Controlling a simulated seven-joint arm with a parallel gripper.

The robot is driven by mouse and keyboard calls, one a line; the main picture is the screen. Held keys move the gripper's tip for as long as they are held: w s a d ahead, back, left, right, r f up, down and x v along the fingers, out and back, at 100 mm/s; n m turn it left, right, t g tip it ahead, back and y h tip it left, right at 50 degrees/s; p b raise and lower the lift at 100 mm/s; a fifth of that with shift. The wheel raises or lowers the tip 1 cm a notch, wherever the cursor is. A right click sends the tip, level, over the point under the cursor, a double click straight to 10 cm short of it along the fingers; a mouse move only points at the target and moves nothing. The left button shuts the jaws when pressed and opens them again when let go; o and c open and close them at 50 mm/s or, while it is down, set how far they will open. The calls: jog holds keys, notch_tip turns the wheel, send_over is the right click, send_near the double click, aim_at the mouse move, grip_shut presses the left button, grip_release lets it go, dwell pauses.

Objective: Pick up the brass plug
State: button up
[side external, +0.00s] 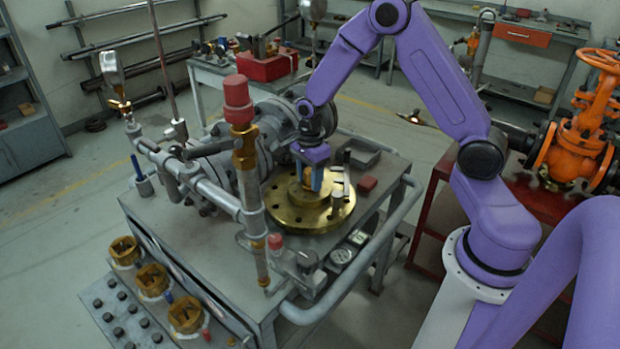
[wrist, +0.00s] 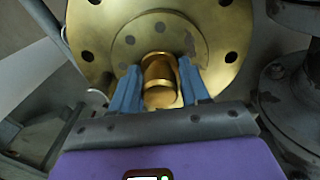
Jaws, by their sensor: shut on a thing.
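The brass plug (wrist: 160,75) is a short golden cylinder between the two blue fingers of my gripper (wrist: 160,88) in the wrist view. The fingers are shut on it from both sides. Behind it is a round brass flange (wrist: 95,45) with dark bolt holes. In the side view my gripper (side external: 311,182) points down over the middle of the brass flange (side external: 285,213) on the grey bench. The plug is mostly hidden there by the fingers. I cannot tell whether the plug touches the flange or is just above it.
A pipe with a red cap (side external: 237,98) stands left of the flange. Several brass fittings (side external: 152,281) stand at lower left.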

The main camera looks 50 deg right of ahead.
jog(key=shift+r, duration=0.55)
jog(key=s+a+r, duration=0.1)
jog(key=s+r, duration=1.3)
jog(key=r, duration=0.2)
jog(key=shift+a, duration=0.3)
dwell(0.4)
jog(key=shift+r, duration=0.1)
